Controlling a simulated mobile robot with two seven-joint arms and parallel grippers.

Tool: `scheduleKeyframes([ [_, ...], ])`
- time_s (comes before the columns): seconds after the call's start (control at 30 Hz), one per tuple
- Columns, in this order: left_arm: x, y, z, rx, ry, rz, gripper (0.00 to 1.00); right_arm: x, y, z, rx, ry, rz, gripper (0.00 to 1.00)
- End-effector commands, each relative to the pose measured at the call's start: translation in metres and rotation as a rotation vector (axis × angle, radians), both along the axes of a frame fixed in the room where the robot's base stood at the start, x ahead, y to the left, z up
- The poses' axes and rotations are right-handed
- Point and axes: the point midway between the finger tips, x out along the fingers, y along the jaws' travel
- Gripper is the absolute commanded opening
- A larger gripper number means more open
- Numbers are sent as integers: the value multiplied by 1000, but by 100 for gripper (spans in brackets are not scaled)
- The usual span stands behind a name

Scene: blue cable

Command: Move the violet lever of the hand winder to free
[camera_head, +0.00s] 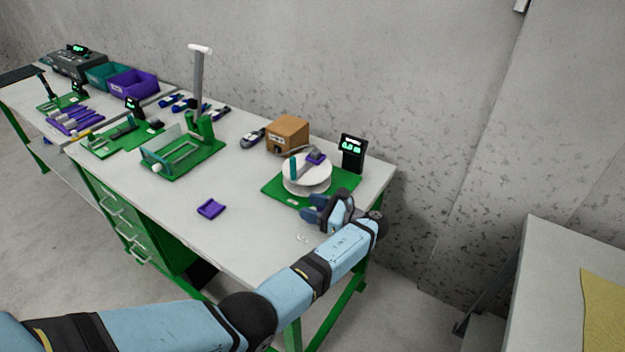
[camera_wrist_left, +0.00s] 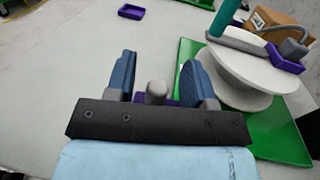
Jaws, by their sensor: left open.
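The hand winder is a white drum (camera_head: 306,180) with a teal handle (camera_head: 294,169) on a green base (camera_head: 270,188). A violet piece (camera_head: 316,158) sits on top of the drum; in the left wrist view it is at upper right (camera_wrist_left: 284,59). My left gripper (camera_head: 322,207) is open at the base's front edge. In the left wrist view its blue fingers (camera_wrist_left: 157,75) stand apart, with a grey rounded knob (camera_wrist_left: 156,91) and some violet between them. I cannot tell whether that is the lever or whether the fingers touch it. My right gripper is not in view.
A black display (camera_head: 352,153) and a cardboard box (camera_head: 288,133) stand behind the winder. A loose violet tray-like piece (camera_head: 210,208) lies on the grey bench. Green fixtures (camera_head: 183,158) stand further left. The bench front is mostly clear.

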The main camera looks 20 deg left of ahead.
Motion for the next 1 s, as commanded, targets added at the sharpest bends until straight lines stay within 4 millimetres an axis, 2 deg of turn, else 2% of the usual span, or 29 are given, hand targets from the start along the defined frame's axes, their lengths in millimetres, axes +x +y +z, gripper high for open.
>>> scheduleKeyframes([
  [0.23, 0, 1, 57, 0, -4, -1, 49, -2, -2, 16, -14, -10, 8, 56],
  [0.6, 0, 1, 146, 0, -4, 0, 49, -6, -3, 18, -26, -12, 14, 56],
  [0.8, 0, 0, 177, -1, 0, 0, 49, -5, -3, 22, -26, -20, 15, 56],
  [1.0, -1, 0, 189, 0, 1, 1, 49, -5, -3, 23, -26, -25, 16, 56],
])
